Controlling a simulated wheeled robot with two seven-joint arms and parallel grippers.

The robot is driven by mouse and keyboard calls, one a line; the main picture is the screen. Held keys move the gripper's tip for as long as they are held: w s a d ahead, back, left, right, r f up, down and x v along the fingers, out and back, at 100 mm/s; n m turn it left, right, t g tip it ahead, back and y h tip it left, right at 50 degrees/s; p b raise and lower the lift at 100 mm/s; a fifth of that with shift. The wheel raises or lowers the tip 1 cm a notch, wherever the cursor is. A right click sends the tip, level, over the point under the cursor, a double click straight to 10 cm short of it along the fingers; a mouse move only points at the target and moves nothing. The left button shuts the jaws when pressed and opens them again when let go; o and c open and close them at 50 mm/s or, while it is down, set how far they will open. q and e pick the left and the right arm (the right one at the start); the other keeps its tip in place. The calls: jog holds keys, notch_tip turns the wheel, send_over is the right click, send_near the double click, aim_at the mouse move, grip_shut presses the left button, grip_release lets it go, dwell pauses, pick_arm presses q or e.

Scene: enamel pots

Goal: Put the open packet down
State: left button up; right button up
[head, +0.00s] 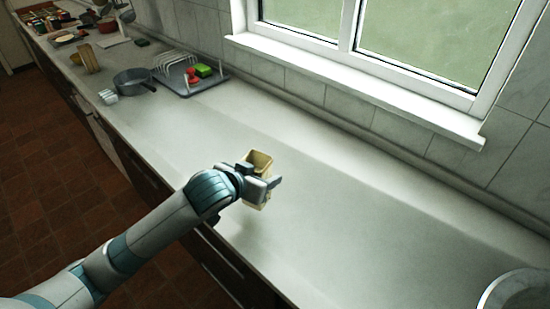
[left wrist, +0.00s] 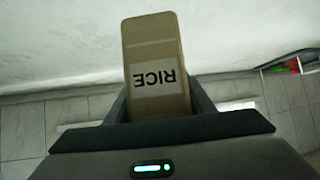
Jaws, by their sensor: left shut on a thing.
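The open packet (head: 261,160) is tan with a dark open top in the head view. In the left wrist view the packet (left wrist: 155,50) shows a pale label reading RICE, upside down in that picture. My left gripper (head: 261,184) is shut on the packet and holds it upright over the near part of the counter (head: 370,240). The packet's lower end is partly hidden by my gripper, and I cannot tell whether it touches the counter. My right gripper is not in view.
A grey tray (head: 215,84) with a white rack and red and green items stands at the back left. A dark pan (head: 133,80) is beside it. A metal pot (head: 518,291) is at the lower right. The counter around the packet is clear.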

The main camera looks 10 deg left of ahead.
pick_arm(q)
jog(key=s+a+f+n+y, duration=0.1)
jog(key=s+a+n+y, duration=0.2)
jog(key=s+a, duration=0.4)
jog(key=shift+s+a+n+t+b, duration=0.15)
jog(key=shift+s+n+t+b, duration=0.25)
jog(key=shift+s, duration=0.5)
jog(key=shift+w, duration=0.1)
